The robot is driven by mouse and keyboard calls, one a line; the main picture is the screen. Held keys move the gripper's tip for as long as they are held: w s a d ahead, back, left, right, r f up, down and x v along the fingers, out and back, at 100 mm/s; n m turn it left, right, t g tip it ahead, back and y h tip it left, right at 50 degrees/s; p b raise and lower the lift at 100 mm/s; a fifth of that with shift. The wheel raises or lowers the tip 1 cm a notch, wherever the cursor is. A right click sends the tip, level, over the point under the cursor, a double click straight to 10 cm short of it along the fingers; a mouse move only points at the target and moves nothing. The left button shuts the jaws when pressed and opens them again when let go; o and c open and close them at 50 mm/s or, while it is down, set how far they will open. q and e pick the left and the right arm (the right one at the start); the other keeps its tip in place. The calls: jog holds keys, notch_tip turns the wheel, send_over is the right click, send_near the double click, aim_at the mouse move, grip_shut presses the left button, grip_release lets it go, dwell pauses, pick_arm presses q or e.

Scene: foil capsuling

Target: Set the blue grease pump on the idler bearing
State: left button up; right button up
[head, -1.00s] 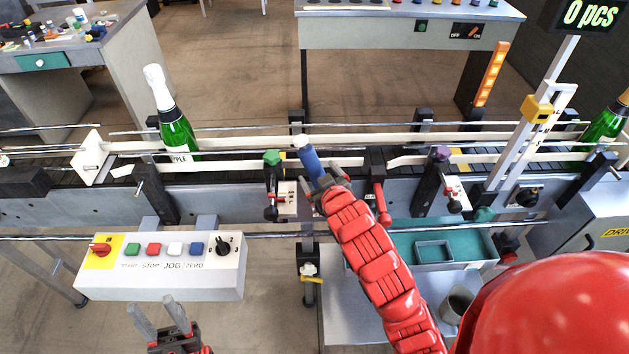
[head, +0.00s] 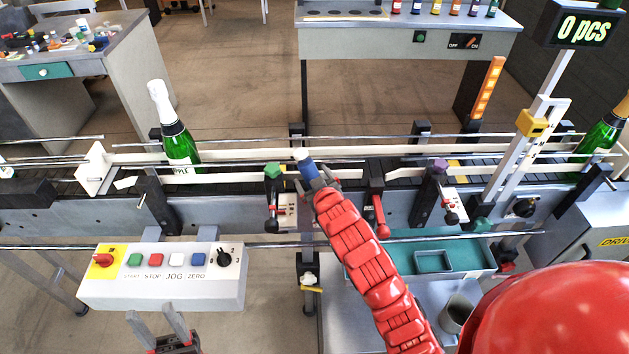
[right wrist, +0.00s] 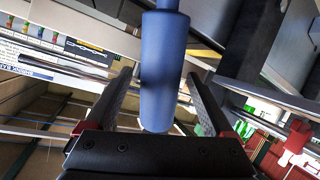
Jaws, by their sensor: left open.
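The blue grease pump (head: 309,170) is at my right gripper (head: 326,185), over the near edge of the conveyor in the middle of the head view. Its pale end points up and away. My left gripper (head: 157,327) is open and empty, below the button panel.
Clamp posts with a green knob (head: 272,171) and a purple knob (head: 439,165) flank my right arm, with a red-handled post (head: 377,200) close beside it. A green bottle (head: 180,145) stands on the conveyor. The button panel (head: 160,290) and teal tray (head: 470,250) are nearer.

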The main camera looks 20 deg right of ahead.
grip_shut()
jog(key=shift+r, duration=0.15)
dwell(0.4)
